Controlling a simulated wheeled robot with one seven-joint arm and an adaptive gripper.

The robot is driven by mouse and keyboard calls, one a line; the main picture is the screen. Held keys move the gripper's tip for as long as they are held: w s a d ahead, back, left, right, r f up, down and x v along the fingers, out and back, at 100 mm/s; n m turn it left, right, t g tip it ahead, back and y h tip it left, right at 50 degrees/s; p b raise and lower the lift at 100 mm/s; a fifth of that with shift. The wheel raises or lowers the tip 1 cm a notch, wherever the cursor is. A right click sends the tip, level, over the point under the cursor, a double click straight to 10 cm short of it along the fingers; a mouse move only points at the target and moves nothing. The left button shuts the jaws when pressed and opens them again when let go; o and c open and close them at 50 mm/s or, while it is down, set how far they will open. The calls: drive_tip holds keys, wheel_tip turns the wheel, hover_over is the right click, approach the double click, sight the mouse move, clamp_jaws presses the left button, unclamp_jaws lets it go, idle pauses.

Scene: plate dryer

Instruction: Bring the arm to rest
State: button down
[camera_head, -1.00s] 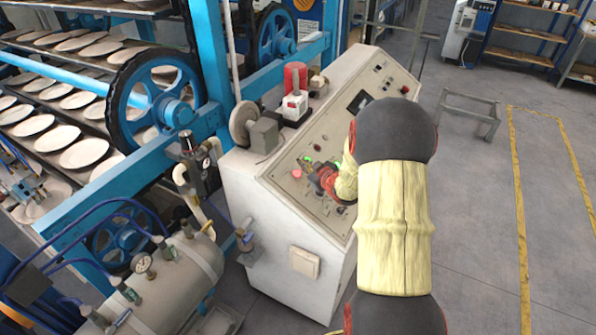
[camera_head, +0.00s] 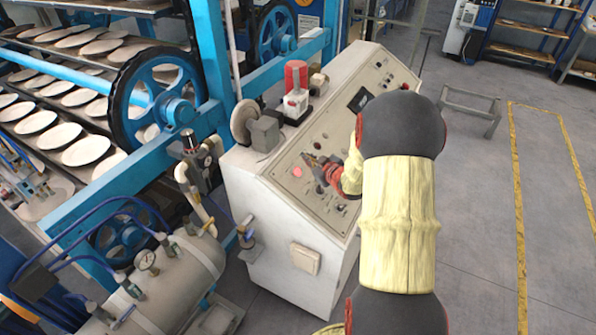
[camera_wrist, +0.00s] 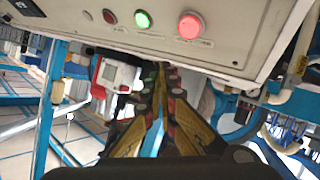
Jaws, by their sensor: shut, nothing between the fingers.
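My gripper (camera_head: 312,158) is shut and empty in front of the sloped control panel (camera_head: 335,135) of the white cabinet. In the wrist view its fingers (camera_wrist: 160,80) meet in a point, with nothing between them. A lit red button (camera_head: 297,172) shows left of the gripper in the head view; it also shows in the wrist view (camera_wrist: 189,26). A lit green button (camera_wrist: 143,20) and a smaller red lamp (camera_wrist: 109,16) sit beside it. The fingertips appear apart from the buttons. My arm covers the panel's lower right part in the head view.
The blue dryer frame (camera_head: 213,65) with a wheel (camera_head: 160,95) and racks of plates (camera_head: 87,149) stands left. A red-topped device (camera_head: 295,90) sits on the cabinet. A tank (camera_head: 190,265) is at lower left. The floor at right is open, with a low metal stand (camera_head: 470,108).

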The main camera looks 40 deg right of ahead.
drive_tip(key=s+f+g, duration=0.1)
drive_tip(key=s+f, duration=0.1)
drive_tip(key=s+d+f+m+g, duration=0.1)
drive_tip(key=s+f, duration=0.1)
drive_tip(key=f, duration=0.1)
drive_tip(key=s+d+f+m+g, duration=0.1)
drive_tip(key=f+g, duration=0.1)
drive_tip(key=shift+s+f+h, duration=0.2)
drive_tip(key=shift+s+h, duration=0.2)
drive_tip(key=s+a+m+g, duration=0.3)
drive_tip(key=s+g, duration=0.2)
drive_tip(key=s, duration=0.5)
drive_tip(key=s+a+r+n+y+b, duration=0.1)
drive_tip(key=s+a+r+b, duration=0.2)
drive_tip(key=a, duration=0.8)
drive_tip(key=s+a+r+n+y+b, duration=0.1)
drive_tip(key=s+a+r+b, duration=0.2)
drive_tip(key=a, duration=0.9)
drive_tip(key=s+a+r+n+t+y+b, duration=0.1)
drive_tip(key=s+a+r+y+b, duration=0.1)
drive_tip(key=s+a+r, duration=0.5)
drive_tip(key=a+r+b, duration=0.1)
drive_tip(key=a+r, duration=0.1)
drive_tip(key=a, duration=0.3)
drive_tip(key=shift+s+a, duration=0.2)
drive_tip(key=shift+s, duration=0.1)
